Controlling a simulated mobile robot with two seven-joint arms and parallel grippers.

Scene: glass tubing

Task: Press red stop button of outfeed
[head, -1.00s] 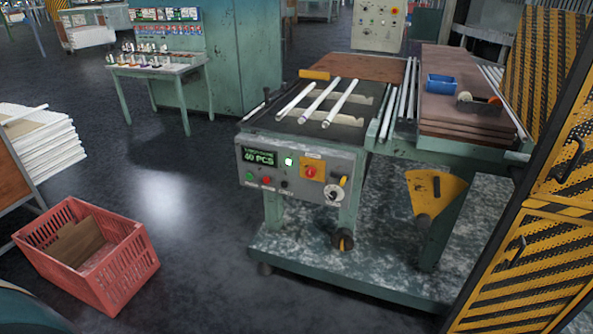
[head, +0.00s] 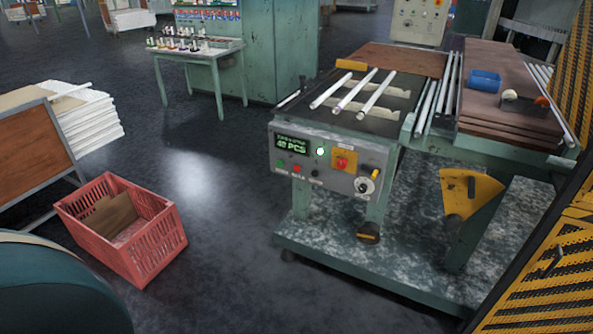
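The outfeed control panel (head: 326,186) is on the front of a green machine right of centre. A red mushroom button (head: 342,163) sits on a yellow plate in the panel's upper right. A smaller red button (head: 297,168) is at the lower left, beside a green button (head: 281,162). A lit green-white button (head: 320,151) is between the display (head: 292,144) and the yellow plate. The display appears to read 40 PCS. The button labels are too small to read. Neither of my grippers is in view.
Glass tubes (head: 355,90) lie on the machine top. A yellow-black mesh guard (head: 560,250) stands at the right. Dark floor before the panel is clear.

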